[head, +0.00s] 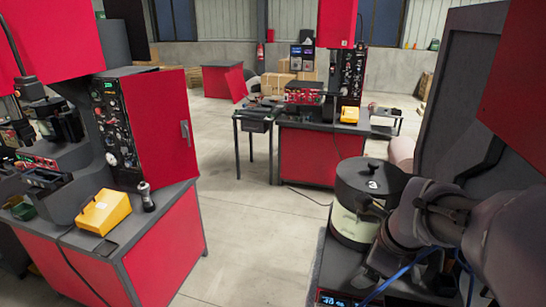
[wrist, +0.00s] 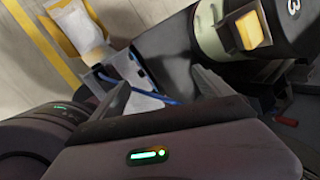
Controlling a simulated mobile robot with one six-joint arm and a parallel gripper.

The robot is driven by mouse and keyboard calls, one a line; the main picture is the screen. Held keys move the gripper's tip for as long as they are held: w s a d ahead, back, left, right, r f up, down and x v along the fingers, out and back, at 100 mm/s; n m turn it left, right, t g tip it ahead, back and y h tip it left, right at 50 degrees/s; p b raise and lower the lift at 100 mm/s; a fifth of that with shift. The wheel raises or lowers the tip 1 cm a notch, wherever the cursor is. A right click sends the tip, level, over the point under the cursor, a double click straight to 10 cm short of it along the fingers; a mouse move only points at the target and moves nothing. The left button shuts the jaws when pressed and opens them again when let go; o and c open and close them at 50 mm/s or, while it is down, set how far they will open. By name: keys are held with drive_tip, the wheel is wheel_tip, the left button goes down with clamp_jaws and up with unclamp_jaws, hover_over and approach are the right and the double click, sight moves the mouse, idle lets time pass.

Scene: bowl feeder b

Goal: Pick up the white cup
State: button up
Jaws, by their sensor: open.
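I cannot make out a white cup for certain in either view. In the wrist view, a pale, whitish object with yellow edges (wrist: 75,28) lies at the upper left, beyond my gripper; I cannot tell what it is. My gripper (wrist: 160,90) shows in the wrist view with its two grey fingers apart. A small whitish patch and a blue strip show behind and between the fingers, and nothing is clearly held. In the head view my arm reaches in from the right, and its fingers cannot be made out.
A cream drum with a black top (head: 350,218) stands beside my arm; part of it shows in the wrist view (wrist: 210,35). A red workstation (head: 160,240) with a yellow box (head: 103,212) is at left. Another red bench (head: 305,155) is farther back. Open concrete floor lies between.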

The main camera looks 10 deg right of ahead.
drive_tip(key=d+r+m+p, duration=0.4)
drive_tip(key=d+m+p, duration=0.3)
drive_tip(key=d, duration=0.4)
drive_tip(key=m+g+h, duration=0.1)
drive_tip(key=m, duration=0.7)
hover_over(419, 271)
wheel_tip(419, 271, down, 13)
drive_tip(key=shift+r+b, duration=0.1)
drive_tip(key=shift+b, duration=0.25)
drive_tip(key=x, duration=0.3)
drive_tip(key=w+x, duration=0.1)
drive_tip(key=x, duration=0.2)
drive_tip(key=shift+d+r+b, duration=0.1)
drive_tip(key=shift+r+b, duration=0.1)
drive_tip(key=shift+b, duration=0.1)
drive_tip(key=shift+r, duration=0.1)
drive_tip(key=shift+s, duration=0.1)
drive_tip(key=shift+c, duration=1.1)
drive_tip(key=c, duration=1.4)
